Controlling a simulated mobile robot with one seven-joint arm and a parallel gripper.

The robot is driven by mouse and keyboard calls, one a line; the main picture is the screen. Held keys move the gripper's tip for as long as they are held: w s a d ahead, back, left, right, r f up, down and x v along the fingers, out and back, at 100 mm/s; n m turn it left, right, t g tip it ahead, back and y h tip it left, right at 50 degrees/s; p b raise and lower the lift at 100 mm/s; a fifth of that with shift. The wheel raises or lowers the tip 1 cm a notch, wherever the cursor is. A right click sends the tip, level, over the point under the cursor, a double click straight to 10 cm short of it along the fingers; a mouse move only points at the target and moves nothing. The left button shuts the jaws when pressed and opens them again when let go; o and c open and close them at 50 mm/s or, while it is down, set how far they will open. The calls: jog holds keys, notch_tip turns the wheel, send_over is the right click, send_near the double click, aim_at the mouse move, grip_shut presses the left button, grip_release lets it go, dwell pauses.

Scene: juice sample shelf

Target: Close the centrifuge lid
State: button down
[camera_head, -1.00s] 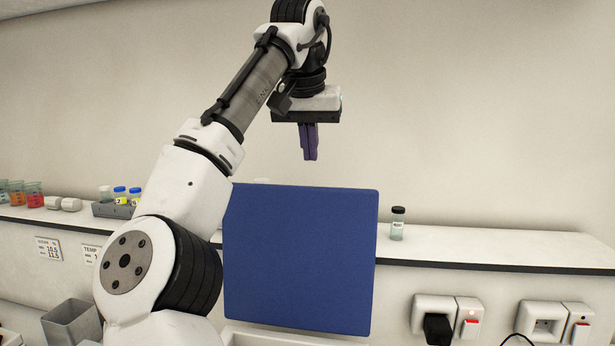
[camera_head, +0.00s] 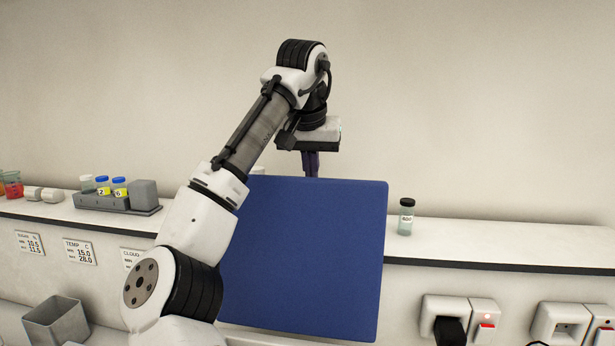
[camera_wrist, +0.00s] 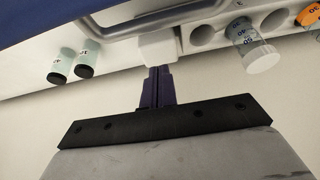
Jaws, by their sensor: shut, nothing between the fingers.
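The centrifuge lid (camera_head: 300,260) is a large blue panel standing raised in the middle of the head view. It hides most of the centrifuge body. My gripper (camera_head: 311,164) points down just behind the lid's top edge, and the lid hides its fingertips. In the wrist view the purple fingers of my gripper (camera_wrist: 158,72) are together with nothing between them. A blue surface, likely the lid (camera_wrist: 45,18), fills the upper left there. I cannot tell whether the fingers touch the lid.
A shelf (camera_head: 490,243) runs behind the lid. A capped vial (camera_head: 406,218) stands right of the lid. A grey rack (camera_head: 118,203) with blue-capped bottles stands at left. Sockets with a black plug (camera_head: 450,329) are at lower right.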

aim_at(307, 178)
jog(key=s, duration=0.3)
jog(key=shift+s+a+f+p, duration=0.3)
jog(key=shift+a+f+p, duration=0.05)
jog(key=shift+a+p, duration=0.05)
dwell(0.4)
